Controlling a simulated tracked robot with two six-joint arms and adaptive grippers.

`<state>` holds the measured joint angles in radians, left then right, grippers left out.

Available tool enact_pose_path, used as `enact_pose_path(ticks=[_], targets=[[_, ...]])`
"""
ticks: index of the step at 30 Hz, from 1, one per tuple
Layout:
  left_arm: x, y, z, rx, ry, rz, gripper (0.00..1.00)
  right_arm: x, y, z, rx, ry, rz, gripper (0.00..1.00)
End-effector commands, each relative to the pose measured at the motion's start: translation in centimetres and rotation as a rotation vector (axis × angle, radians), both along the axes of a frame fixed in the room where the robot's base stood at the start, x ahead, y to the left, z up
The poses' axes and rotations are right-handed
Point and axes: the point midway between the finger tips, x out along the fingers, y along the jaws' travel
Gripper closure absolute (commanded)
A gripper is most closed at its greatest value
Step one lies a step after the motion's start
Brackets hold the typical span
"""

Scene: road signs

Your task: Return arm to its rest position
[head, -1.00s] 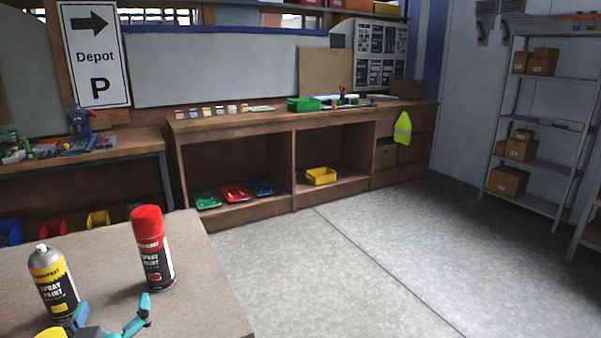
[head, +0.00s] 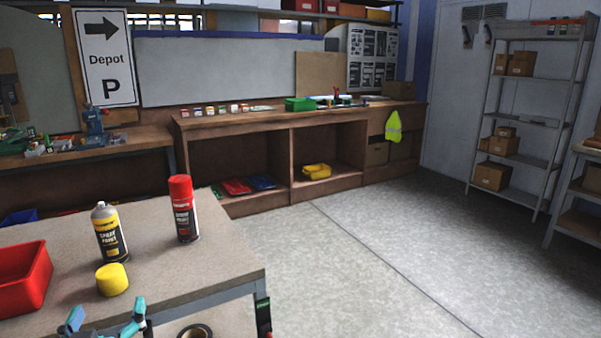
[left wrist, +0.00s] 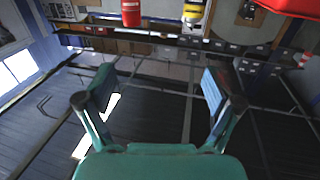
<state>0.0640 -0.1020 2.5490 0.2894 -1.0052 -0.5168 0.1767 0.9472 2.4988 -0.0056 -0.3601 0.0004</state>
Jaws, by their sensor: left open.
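My left gripper (head: 106,316) is at the bottom edge of the head view, beside the near edge of the table. Its teal fingers are spread and nothing is between them; the left wrist view also shows them apart and empty (left wrist: 155,88). A yellow-labelled spray can (head: 109,233) stands upright on the table without a cap. A yellow cap (head: 112,279) lies on the table in front of it. A red-capped spray can (head: 183,208) stands upright to the right. My right gripper is not in view.
A red bin (head: 24,278) sits on the left of the table (head: 200,265). A roll of tape (head: 195,332) shows below the table's edge. Shelves (head: 515,110) stand at the far right. The grey floor (head: 370,260) to the right is clear.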

Motion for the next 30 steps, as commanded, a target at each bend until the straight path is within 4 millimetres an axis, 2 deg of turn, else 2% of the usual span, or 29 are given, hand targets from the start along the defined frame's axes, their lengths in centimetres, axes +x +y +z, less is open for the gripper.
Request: enact_pose_path(ticks=[8, 14, 17, 20, 21, 23, 24, 26, 27, 30], targets=[[1.8, -1.1, -5.8, -0.011, 0.146, -0.027, 0.09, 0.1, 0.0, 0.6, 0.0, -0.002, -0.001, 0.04], [2.7, -2.7, -11.6, -0.018, 0.283, -0.073, 0.09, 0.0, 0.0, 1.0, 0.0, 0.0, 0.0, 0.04], [2.8, -4.1, -15.8, -0.033, 0.385, -0.117, 0.09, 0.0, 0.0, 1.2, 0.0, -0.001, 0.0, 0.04], [2.3, -6.2, -21.2, -0.073, 0.519, -0.177, 0.09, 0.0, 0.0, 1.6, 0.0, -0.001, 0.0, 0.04], [1.7, -7.3, -23.8, -0.097, 0.587, -0.208, 0.09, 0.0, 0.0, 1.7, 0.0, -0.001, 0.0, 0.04], [0.3, -9.2, -27.9, -0.144, 0.694, -0.254, 0.09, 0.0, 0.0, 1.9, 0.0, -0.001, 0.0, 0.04], [-0.9, -10.5, -30.4, -0.179, 0.767, -0.286, 0.09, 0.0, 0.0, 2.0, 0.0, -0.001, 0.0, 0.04], [-3.1, -12.4, -34.0, -0.238, 0.878, -0.328, 0.09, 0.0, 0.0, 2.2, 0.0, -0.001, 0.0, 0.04], [-4.7, -13.6, -36.1, -0.28, 0.951, -0.353, 0.09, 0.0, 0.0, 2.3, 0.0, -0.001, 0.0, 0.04], [-9.2, -16.6, -40.4, -0.385, 1.126, -0.406, 0.09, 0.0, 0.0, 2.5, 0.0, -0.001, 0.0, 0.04]])
